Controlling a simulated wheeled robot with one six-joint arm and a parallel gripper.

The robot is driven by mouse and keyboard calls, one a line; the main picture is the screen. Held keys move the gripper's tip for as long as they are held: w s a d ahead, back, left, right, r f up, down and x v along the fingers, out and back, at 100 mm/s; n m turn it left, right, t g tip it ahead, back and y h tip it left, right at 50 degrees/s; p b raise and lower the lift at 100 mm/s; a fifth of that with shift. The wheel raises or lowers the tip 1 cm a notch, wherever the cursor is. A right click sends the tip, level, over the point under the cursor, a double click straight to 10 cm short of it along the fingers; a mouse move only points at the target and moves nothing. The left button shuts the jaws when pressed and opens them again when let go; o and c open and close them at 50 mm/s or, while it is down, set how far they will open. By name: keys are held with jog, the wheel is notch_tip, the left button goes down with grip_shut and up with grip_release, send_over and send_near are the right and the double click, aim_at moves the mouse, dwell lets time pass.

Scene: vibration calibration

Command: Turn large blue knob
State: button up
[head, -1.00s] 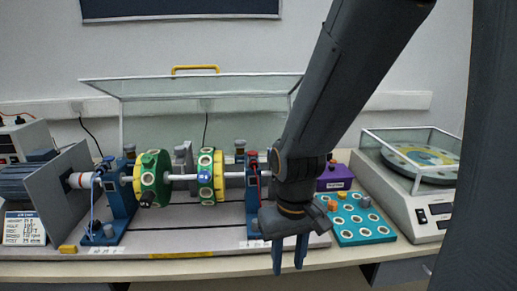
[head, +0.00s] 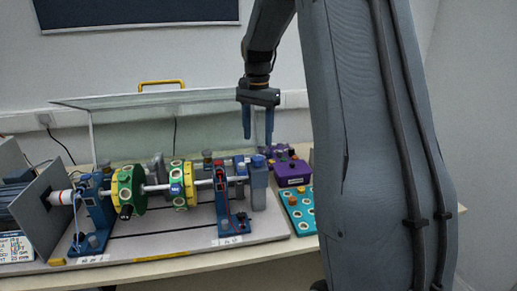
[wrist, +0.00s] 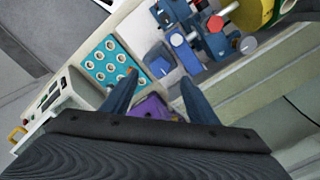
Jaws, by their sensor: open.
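A blue knob (head: 258,160) sits on top of a grey block at the right end of the shaft rig. My gripper (head: 257,138) is open and empty and points down. In the head view its fingertips appear just above the knob; how far apart in depth they are I cannot tell. In the wrist view the fingers (wrist: 158,80) are spread, with the knob ahead of them, not between them.
The shaft rig carries a green disc (head: 128,190) and a yellow-rimmed disc (head: 183,185). A purple box (head: 292,172) and a teal tray (wrist: 108,62) with round holes stand to the right. A clear raised cover (head: 130,108) is behind. My arm hides the right side.

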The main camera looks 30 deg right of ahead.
aim_at(258, 158)
notch_tip(258, 158, down, 8)
jog(key=shift+r+p, duration=0.25)
jog(key=shift+p, duration=0.9)
jog(key=shift+c, duration=0.5)
jog(key=c, duration=1)
